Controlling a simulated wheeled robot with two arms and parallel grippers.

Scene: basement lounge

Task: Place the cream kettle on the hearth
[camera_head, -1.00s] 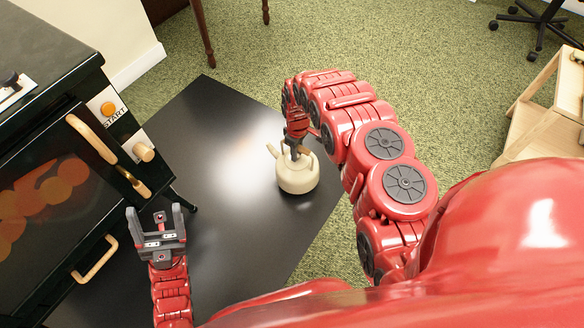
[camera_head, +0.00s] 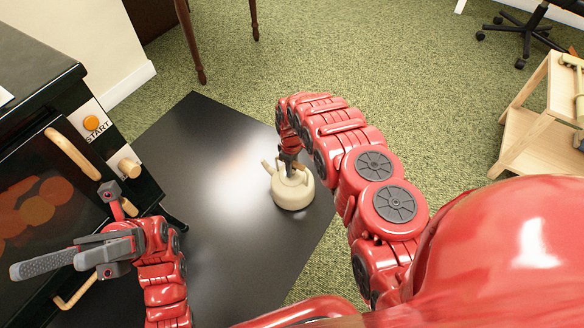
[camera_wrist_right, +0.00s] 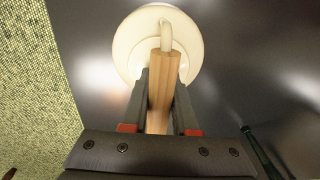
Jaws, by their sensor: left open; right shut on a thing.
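The cream kettle (camera_head: 293,191) is upright over the right part of the black hearth slab (camera_head: 215,140). Its base looks to be at or very near the slab; I cannot tell whether it touches. My right gripper (camera_head: 290,168) is shut on the kettle's wooden handle. In the right wrist view the kettle (camera_wrist_right: 130,45) lies beyond my right gripper (camera_wrist_right: 161,78), with the handle between its fingers and the dark slab (camera_wrist_right: 235,65) below. My left gripper (camera_head: 66,228) is open and empty, in front of the black stove at the left.
The black stove (camera_head: 35,110) with wooden handles, a knob and an orange START button stands at the left. A wooden shelf unit (camera_head: 540,130) is at the right. Table legs (camera_head: 190,45) stand behind the slab. Green carpet (camera_head: 420,110) is open beyond it.

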